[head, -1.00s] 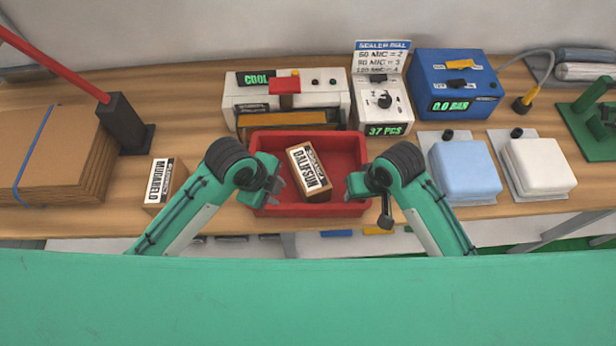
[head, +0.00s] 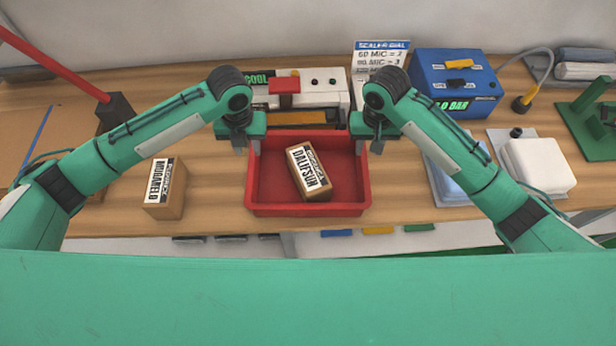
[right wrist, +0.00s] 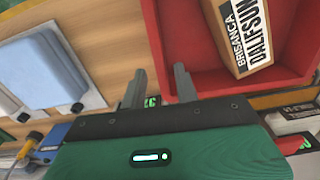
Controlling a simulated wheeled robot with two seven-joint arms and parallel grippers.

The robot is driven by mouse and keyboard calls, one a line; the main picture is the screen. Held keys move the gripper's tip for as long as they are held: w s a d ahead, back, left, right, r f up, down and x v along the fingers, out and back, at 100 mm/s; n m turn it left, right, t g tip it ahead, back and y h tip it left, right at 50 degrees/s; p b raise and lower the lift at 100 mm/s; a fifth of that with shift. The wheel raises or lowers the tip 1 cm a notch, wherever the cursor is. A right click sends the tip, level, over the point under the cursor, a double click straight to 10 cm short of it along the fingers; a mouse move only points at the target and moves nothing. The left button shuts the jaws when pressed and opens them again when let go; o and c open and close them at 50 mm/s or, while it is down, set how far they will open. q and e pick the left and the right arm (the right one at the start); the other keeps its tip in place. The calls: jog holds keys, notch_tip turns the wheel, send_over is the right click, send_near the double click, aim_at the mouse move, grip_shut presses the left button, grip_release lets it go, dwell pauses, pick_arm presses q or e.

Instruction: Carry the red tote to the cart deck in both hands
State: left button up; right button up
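The red tote (head: 308,210) sits on the wooden bench with a carton (head: 309,173) labelled DALIFSUN tilted inside it. My left gripper (head: 247,146) is open above the tote's left wall, near its back corner. My right gripper (head: 369,146) is open at the right wall, near the back corner. In the right wrist view, the open fingers of my right gripper (right wrist: 159,86) point at the tote's wall (right wrist: 157,40), which runs between them in the picture; I cannot tell their height above the rim. No cart deck is in view.
A MUDDRELD carton (head: 165,188) stands left of the tote. A sealer (head: 322,92) is close behind it. A blue box (head: 440,72), a blue pad (head: 447,184) and a white pad (head: 540,165) are to the right. Cardboard sheets (head: 40,130) lie far left.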

aim_at(258, 181)
pick_arm(q)
jog(key=shift+f, duration=0.1)
pick_arm(e)
jog(key=shift+f, duration=0.1)
